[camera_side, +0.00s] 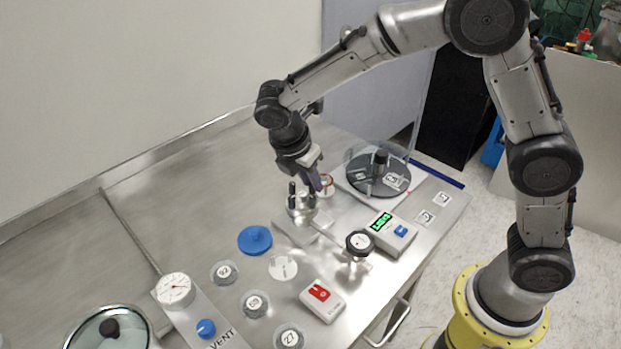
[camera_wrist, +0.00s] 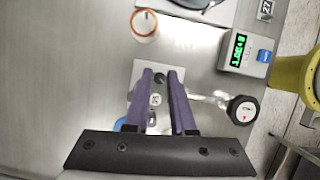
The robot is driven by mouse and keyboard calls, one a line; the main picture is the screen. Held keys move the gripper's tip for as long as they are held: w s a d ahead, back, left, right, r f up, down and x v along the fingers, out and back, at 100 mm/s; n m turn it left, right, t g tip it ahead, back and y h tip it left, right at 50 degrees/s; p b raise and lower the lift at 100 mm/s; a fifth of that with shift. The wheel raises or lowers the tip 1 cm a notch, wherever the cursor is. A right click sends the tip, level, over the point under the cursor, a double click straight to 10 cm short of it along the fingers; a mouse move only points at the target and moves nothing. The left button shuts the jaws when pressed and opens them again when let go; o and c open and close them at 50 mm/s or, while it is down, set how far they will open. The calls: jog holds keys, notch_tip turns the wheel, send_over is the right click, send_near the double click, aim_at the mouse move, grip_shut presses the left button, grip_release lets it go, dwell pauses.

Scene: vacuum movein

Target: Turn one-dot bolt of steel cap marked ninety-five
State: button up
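The steel cap (camera_side: 301,206) sits on a square metal block (camera_side: 292,229) near the middle of the table, with dark upright bolts on it. In the wrist view a round label (camera_wrist: 155,99) shows between my fingers; its number is too small to read surely. One dark bolt head (camera_wrist: 160,77) shows between the fingertips. My gripper (camera_side: 317,184) points down at the cap's right and far side; it also shows in the wrist view (camera_wrist: 161,73). Its purple fingers stand apart, with a gap around the bolt head. The dots are not readable, and the fingers hide part of the cap.
A black-handled valve (camera_side: 360,243) on a pipe is right of the block. A copper-coloured ring (camera_side: 327,182) lies behind the gripper. A green-display box (camera_side: 389,233), a clear-domed black plate (camera_side: 378,174), a blue disc (camera_side: 255,239) and a red-switch box (camera_side: 322,299) stand around.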

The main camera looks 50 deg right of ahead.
grip_shut()
jog(key=shift+m, duration=0.4)
jog(key=m, duration=0.1)
jog(key=m+g, duration=0.1)
jog(key=m, duration=0.1)
jog(key=shift+w+m+g, duration=0.2)
jog(key=shift+m+g, duration=0.1)
jog(key=m, duration=0.2)
jog(key=m+g+y, duration=0.1)
jog(key=m, duration=0.1)
jog(key=shift+w+d+m+g, duration=0.1)
jog(key=shift+m+g, duration=0.2)
jog(key=shift+o, duration=2.4)
grip_release()
